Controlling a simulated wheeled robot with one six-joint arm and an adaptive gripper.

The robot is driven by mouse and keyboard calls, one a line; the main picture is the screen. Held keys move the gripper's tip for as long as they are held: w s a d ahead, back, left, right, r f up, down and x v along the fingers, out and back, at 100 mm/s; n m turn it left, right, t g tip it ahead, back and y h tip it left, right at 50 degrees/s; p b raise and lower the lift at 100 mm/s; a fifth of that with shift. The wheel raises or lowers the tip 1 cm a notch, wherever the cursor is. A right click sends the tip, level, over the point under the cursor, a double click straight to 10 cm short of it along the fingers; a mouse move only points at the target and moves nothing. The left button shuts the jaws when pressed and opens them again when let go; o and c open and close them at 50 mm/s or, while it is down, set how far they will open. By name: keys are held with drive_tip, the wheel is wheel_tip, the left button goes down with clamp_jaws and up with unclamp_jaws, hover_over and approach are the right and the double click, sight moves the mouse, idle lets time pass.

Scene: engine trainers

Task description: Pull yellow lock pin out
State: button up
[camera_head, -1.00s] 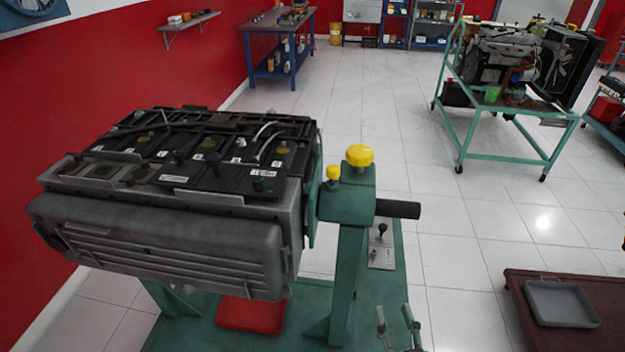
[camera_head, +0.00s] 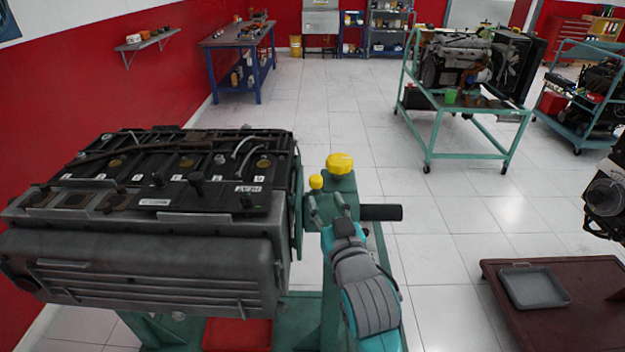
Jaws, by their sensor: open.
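Two yellow-topped parts stand on the green engine stand (camera_head: 333,275): a large yellow knob (camera_head: 340,163) on top of the post and a smaller yellow knob (camera_head: 316,182) to its left. Both are seated upright; which one is the lock pin cannot be told from their looks. My gripper (camera_head: 328,203) is open and empty at the stand's head, just below the small knob and in front of the post. Whether its fingers touch the post is unclear. My grey and teal wrist hides part of the post.
A large engine block (camera_head: 150,225) fills the left, mounted on the stand. A black handle bar (camera_head: 381,212) sticks out to the right of the post. A brown table (camera_head: 540,325) with a grey tray (camera_head: 534,288) is at lower right. Open tiled floor lies behind.

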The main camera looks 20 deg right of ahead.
sight(317, 183)
drive_tip(key=w, duration=0.9)
drive_tip(key=shift+d, duration=0.25)
